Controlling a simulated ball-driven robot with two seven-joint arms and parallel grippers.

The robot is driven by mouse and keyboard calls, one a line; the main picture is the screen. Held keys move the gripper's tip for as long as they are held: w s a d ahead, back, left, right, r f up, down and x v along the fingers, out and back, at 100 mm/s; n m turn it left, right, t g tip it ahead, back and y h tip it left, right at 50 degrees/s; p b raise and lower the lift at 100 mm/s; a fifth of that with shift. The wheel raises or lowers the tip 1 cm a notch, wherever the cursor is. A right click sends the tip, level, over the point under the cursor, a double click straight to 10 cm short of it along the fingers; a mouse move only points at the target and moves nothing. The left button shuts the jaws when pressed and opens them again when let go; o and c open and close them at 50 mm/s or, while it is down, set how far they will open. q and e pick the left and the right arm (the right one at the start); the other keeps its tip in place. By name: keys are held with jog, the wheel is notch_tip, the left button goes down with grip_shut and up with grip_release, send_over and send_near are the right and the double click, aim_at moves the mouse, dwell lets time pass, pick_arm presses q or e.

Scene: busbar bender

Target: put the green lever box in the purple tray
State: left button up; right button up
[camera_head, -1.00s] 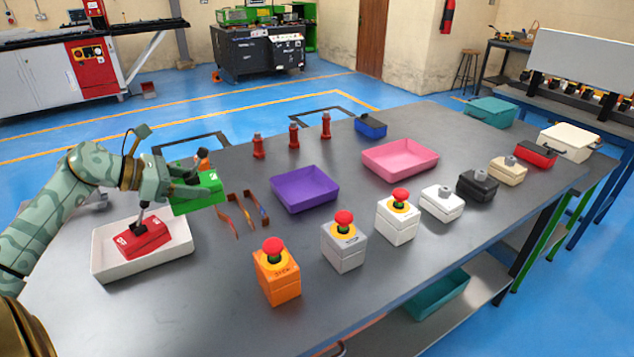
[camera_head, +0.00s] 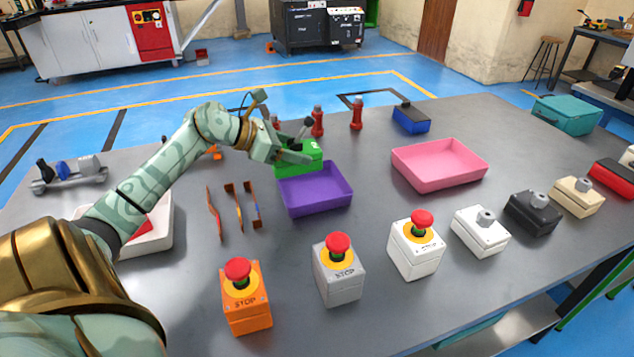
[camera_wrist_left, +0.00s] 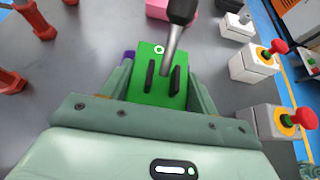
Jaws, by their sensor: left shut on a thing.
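The green lever box (camera_head: 297,158) is held by my left gripper (camera_head: 296,150) over the far left part of the purple tray (camera_head: 316,205). In the left wrist view the green lever box (camera_wrist_left: 157,82) sits between the two fingers of the left gripper (camera_wrist_left: 160,90), with its dark lever pointing away. Only a small bit of the purple tray (camera_wrist_left: 129,55) shows there beside the box; the rest is hidden. The visible tray floor is empty in the head view. I cannot tell whether the box touches the tray. My right gripper is not in view.
A pink tray (camera_head: 440,178) lies to the right. Bent copper strips (camera_head: 238,210) lie left of the purple tray. Red posts (camera_head: 317,122) and a blue box (camera_head: 410,119) stand behind. Orange (camera_head: 246,312), grey (camera_head: 340,285) and white (camera_head: 416,260) stop-button boxes line the front.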

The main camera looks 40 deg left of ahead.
pick_arm(q)
jog(key=f, duration=0.1)
jog(key=w+d+f, duration=0.1)
jog(key=w+f+b, duration=0.1)
jog(key=f, duration=0.1)
jog(key=shift+w+d+f, duration=0.1)
jog(key=shift+w+d, duration=0.15)
jog(key=shift+w+d+f, duration=0.25)
jog(key=shift+w+f, duration=0.05)
jog(key=shift+f, duration=0.15)
notch_tip(320, 180, down, 3)
jog(key=shift+w+f+b, duration=0.15)
jog(key=shift+f+b, duration=0.05)
jog(key=shift+b, duration=0.6)
jog(key=shift+r, duration=0.15)
jog(key=o, duration=1.2)
jog(key=shift+o, duration=0.2)
